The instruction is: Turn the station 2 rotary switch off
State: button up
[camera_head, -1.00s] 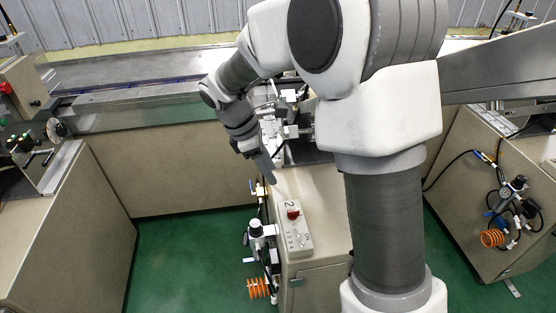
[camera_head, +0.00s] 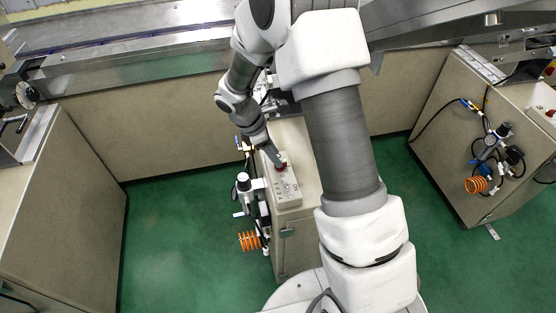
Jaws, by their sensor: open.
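The station 2 control box (camera_head: 286,190) is a light grey panel on top of the beige cabinet in the middle. The gap between the fingers is too small to make out. The knob's turned position is hidden.
The beige cabinet (camera_head: 293,232) stands on a green floor. A valve and regulator assembly (camera_head: 246,190) with an orange coil (camera_head: 249,241) hangs on its left side. Another cabinet (camera_head: 449,150) stands at right, and one (camera_head: 62,215) at left.

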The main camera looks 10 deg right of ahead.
jog(key=shift+x, duration=1.45)
jog(key=shift+c, duration=0.3)
grip_shut()
